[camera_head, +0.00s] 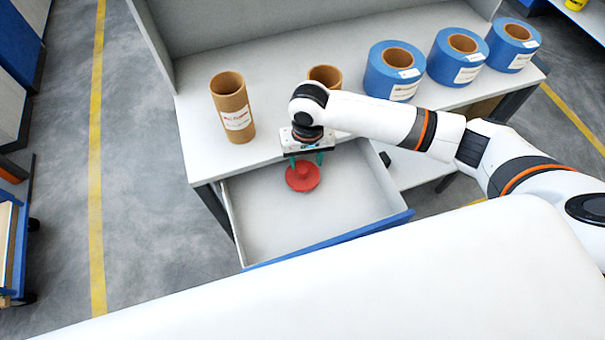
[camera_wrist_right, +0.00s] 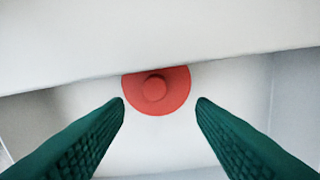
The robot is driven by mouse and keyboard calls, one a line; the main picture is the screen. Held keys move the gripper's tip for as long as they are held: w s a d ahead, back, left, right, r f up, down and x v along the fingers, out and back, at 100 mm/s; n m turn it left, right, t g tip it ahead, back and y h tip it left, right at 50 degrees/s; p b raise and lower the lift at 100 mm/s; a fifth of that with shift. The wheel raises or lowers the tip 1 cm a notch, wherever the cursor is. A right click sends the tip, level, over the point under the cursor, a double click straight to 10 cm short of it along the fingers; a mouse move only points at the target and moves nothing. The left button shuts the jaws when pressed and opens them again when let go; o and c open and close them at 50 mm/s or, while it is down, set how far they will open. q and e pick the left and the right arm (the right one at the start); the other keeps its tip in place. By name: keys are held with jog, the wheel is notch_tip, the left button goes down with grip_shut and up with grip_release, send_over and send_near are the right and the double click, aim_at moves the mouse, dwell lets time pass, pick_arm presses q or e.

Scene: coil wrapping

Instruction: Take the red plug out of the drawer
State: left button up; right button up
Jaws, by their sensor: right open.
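The red plug (camera_head: 303,177) is a round disc with a raised knob. It lies in the open drawer (camera_head: 268,220), near its back and below the table edge. My right gripper (camera_head: 305,161) is above the plug, pointing down, with its green fingers apart. In the right wrist view the plug (camera_wrist_right: 155,90) shows between and beyond the two open fingertips (camera_wrist_right: 160,102). The pale table edge covers the far part of the plug there. The fingers hold nothing. My left gripper is not in view.
Two brown cardboard tubes (camera_head: 232,107) (camera_head: 325,76) stand on the grey table (camera_head: 270,65). Several blue-wrapped coils (camera_head: 394,72) stand to their right. The table's front edge overhangs the drawer's back. The drawer floor around the plug is clear.

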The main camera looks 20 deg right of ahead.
aim_at(303, 170)
jog(key=shift+w+f, duration=0.2)
jog(key=shift+f, duration=0.45)
jog(key=f, duration=0.3)
jog(key=shift+w+a+f+p, duration=0.1)
jog(key=shift+a+f+p, duration=0.15)
jog(key=shift+f+p, duration=0.1)
jog(key=shift+f, duration=0.45)
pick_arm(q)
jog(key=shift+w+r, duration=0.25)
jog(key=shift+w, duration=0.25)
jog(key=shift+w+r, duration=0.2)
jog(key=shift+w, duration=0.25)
pick_arm(e)
jog(key=shift+c, duration=1.2)
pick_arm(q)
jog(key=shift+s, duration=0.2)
pick_arm(e)
jog(key=c, duration=0.8)
jog(key=shift+c, duration=0.2)
